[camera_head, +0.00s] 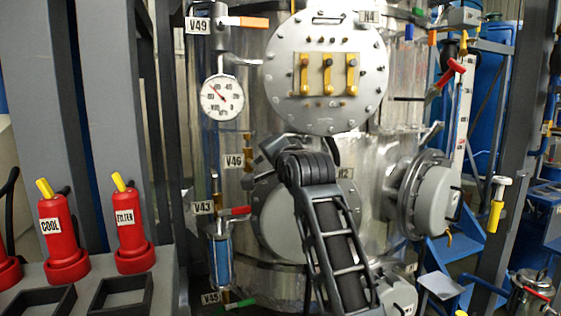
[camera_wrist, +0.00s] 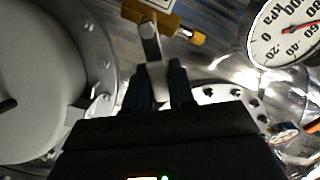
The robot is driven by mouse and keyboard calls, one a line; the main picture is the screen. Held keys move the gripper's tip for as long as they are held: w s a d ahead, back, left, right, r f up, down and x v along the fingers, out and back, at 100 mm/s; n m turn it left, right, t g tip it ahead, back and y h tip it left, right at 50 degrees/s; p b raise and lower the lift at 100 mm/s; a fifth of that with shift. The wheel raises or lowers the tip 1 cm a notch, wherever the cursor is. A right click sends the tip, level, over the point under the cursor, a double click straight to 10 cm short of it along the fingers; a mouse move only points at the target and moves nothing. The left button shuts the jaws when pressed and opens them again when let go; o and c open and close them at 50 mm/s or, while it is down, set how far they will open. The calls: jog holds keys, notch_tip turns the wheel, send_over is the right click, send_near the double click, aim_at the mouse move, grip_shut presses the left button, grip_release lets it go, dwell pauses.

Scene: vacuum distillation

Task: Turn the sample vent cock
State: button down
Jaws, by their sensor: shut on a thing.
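In the wrist view, a brass valve body (camera_wrist: 153,14) at the top carries a flat grey metal lever (camera_wrist: 150,45), which points down between my fingers. My gripper (camera_wrist: 160,68) is shut on this lever near its end. In the head view, my gripper (camera_head: 257,161) is beside the V46 label (camera_head: 234,161) on the front of the steel vessel. Brass fittings (camera_head: 248,144) show just left of it. The lever itself is hidden there by my gripper and wrist.
A round dial gauge (camera_head: 222,98) is above and left of my gripper. The large bolted flange N4 (camera_head: 325,75) is above, and a domed cover (camera_head: 290,220) is behind my arm. The red-handled V43 valve (camera_head: 235,211) is just below. Red bottles (camera_head: 128,228) stand at left.

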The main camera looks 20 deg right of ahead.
jog(key=n, duration=0.1)
jog(key=a+r+n, duration=0.1)
jog(key=n, duration=0.1)
jog(key=n+p, duration=0.1)
jog(key=shift+a+r+n, duration=0.25)
jog(key=shift+a+n, duration=0.05)
jog(key=n, duration=0.1)
jog(key=a+n, duration=0.1)
jog(key=n, duration=0.1)
jog(key=a+n, duration=0.1)
jog(key=n, duration=0.1)
jog(key=shift+a+r, duration=0.1)
jog(key=shift+r, duration=0.2)
jog(key=c, duration=1)
grip_release()
jog(key=shift+c, duration=0.2)
jog(key=s+b, duration=0.1)
jog(key=s, duration=0.6)
jog(key=shift+s, duration=0.4)
